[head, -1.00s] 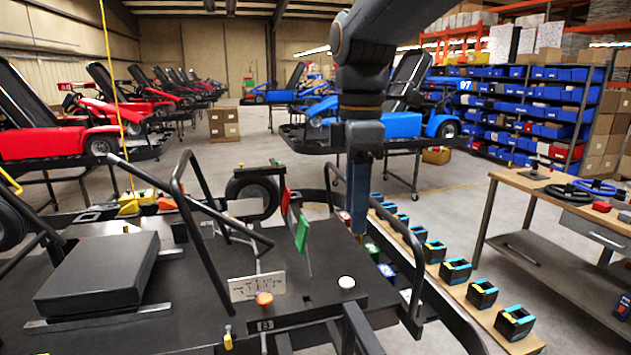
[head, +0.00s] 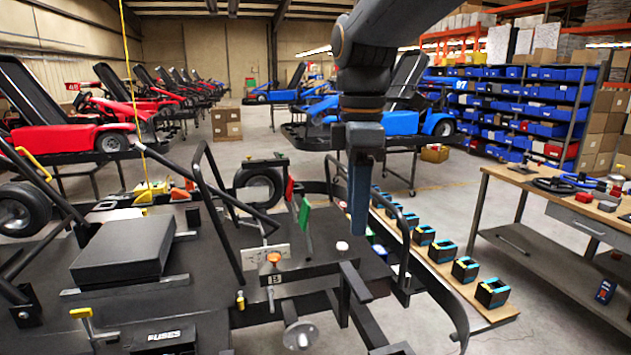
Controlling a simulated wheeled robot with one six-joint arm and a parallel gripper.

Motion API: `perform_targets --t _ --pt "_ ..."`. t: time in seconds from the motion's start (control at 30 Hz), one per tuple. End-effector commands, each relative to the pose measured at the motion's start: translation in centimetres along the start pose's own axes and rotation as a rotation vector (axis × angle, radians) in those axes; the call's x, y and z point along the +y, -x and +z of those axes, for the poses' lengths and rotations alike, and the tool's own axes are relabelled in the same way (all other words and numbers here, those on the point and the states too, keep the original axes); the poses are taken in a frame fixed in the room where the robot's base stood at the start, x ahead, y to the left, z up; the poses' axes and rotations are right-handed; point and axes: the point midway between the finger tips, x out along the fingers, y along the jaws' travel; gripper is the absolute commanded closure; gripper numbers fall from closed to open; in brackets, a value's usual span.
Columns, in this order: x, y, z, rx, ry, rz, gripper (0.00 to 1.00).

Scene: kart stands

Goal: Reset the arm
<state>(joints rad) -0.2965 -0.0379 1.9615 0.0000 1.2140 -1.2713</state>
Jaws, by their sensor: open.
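My arm hangs down from the top of the head view. My gripper (head: 359,215) points straight down above the right side of the black kart chassis (head: 210,270). Its jaws are seen edge-on and look narrow, with nothing visible between them. It is near the black bent side rail (head: 403,235), and I cannot tell the exact gap. A white round button (head: 342,246) lies on the deck just left of the gripper tip.
A board (head: 466,294) with several black and blue holders runs along the right of the chassis. A workbench (head: 540,195) with tools stands at right. Black tube bars (head: 215,205) rise left of the gripper.

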Motion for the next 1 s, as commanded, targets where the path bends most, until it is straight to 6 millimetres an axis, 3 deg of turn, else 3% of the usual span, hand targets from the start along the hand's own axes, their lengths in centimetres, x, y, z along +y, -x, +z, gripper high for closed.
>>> perform_targets --t 0.27,0.47,0.67,0.83,1.0 --pt "0.4 -5.2 1.8 0.004 -0.200 0.009 0.55" --pt "0.5 -10.4 3.7 0.011 -0.420 0.023 0.55" --pt "-0.1 -18.0 6.7 0.026 -0.757 0.043 0.55" --pt "-2.1 -26.6 10.1 0.053 -1.169 0.068 0.55" --pt "-4.2 -31.5 12.1 0.082 -1.461 0.087 0.55"
